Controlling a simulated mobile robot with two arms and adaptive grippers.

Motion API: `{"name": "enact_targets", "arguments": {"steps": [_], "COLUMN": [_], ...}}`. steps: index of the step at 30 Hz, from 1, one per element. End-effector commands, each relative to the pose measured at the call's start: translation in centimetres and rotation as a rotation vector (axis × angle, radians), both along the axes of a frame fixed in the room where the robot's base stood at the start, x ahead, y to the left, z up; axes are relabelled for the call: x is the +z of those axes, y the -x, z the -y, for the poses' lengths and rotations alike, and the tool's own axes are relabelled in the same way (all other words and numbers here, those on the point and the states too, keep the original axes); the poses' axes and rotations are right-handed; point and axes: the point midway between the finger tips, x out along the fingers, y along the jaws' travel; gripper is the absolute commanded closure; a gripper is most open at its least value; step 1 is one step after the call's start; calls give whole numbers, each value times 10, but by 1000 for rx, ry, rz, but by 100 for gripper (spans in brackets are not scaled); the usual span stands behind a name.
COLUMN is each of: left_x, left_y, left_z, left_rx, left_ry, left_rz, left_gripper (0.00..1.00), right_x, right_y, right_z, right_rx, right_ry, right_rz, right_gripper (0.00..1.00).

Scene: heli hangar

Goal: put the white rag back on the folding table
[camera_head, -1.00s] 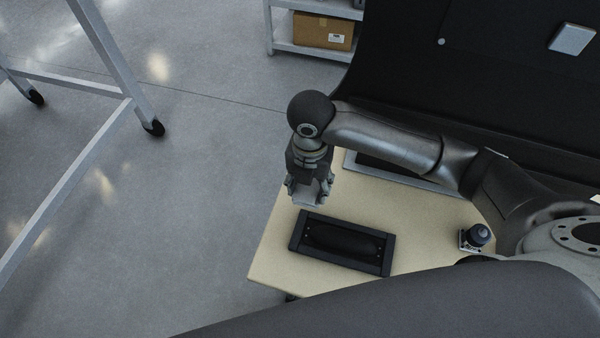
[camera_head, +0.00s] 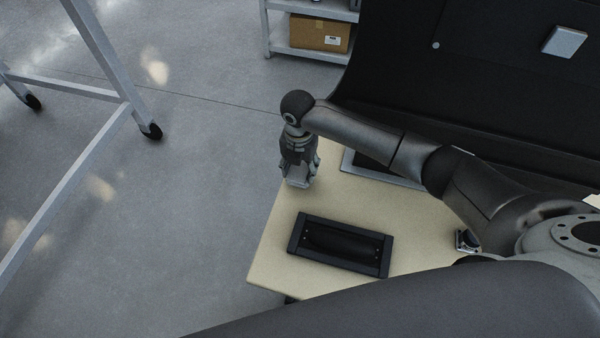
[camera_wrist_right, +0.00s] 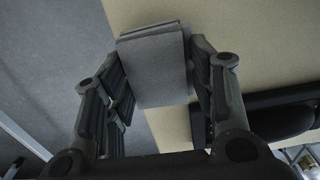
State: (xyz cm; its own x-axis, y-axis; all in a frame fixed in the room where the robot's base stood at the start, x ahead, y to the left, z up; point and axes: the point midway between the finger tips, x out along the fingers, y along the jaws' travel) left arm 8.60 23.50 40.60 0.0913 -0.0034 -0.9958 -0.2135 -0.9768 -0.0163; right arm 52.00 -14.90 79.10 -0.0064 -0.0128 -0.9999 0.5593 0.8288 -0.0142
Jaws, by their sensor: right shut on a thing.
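The white rag (camera_wrist_right: 156,72), a folded pale grey-white square, is between the fingers of my right gripper (camera_wrist_right: 160,85) in the right wrist view. In the head view my right gripper (camera_head: 299,172) is shut on it, and the rag (camera_head: 297,182) shows as a small light patch below the fingers. The folding table (camera_head: 262,262) has a beige top. The gripper and rag are at its far left edge; I cannot tell whether the rag touches the top. My left gripper is not in view.
A black tray-like case (camera_head: 340,246) lies on the table nearer me. A grey-framed dark panel (camera_head: 377,168) lies behind. A small dark device (camera_head: 467,240) stands at the right. A shelf holds a cardboard box (camera_head: 319,33). A wheeled metal frame (camera_head: 75,170) stands on the floor at left.

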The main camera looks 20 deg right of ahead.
Motion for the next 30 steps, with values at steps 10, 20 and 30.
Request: {"name": "enact_targets", "arguments": {"steps": [10,20,30], "left_x": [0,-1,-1], "left_y": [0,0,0], "left_z": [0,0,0], "left_rx": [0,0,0], "left_ry": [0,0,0], "left_rz": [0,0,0], "left_gripper": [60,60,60], "right_x": [-29,-32,-32], "right_y": [1,1,1], "right_z": [0,0,0], "right_rx": [0,0,0], "right_ry": [1,1,1], "right_rz": [-1,-1,-1], "right_gripper": [71,40,27]}}
